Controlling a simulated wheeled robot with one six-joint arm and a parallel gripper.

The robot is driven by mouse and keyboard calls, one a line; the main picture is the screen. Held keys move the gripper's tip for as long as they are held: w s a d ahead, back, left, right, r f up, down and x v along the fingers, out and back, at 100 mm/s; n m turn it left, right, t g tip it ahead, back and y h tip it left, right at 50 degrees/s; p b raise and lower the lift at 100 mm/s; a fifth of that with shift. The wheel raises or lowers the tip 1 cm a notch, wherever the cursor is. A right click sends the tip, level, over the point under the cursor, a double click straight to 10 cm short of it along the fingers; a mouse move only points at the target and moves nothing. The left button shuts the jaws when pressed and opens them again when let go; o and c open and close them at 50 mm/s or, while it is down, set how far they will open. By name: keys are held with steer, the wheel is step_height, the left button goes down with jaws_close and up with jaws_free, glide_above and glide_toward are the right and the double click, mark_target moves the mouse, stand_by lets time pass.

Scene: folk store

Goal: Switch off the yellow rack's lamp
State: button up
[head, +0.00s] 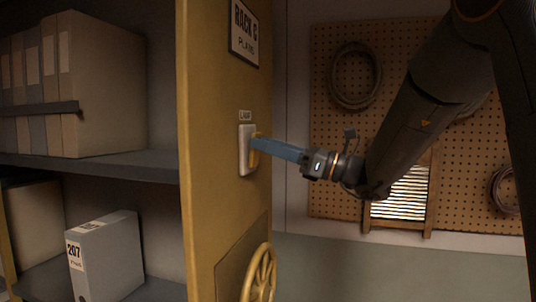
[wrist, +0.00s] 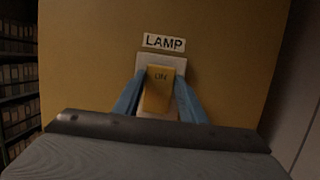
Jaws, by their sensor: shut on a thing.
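My gripper (head: 256,143) reaches in from the right. Its blue fingers, also in the wrist view (wrist: 160,76), are shut on the switch, one on each side. The lamp itself is not seen.
A yellow handwheel (head: 260,277) sits low on the same panel. Shelves with box files (head: 105,255) are to the left. A pegboard (head: 400,60) with coiled cables hangs on the wall behind my arm.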

stand_by(0.3)
steer(key=o, duration=1.1)
steer(key=shift+c, duration=0.2)
steer(key=b+v, duration=0.2)
steer(key=v, duration=0.5)
steer(key=shift+s+d+f+b, duration=0.15)
steer(key=shift+s+d+b, duration=0.05)
steer(key=shift+d+b, duration=0.15)
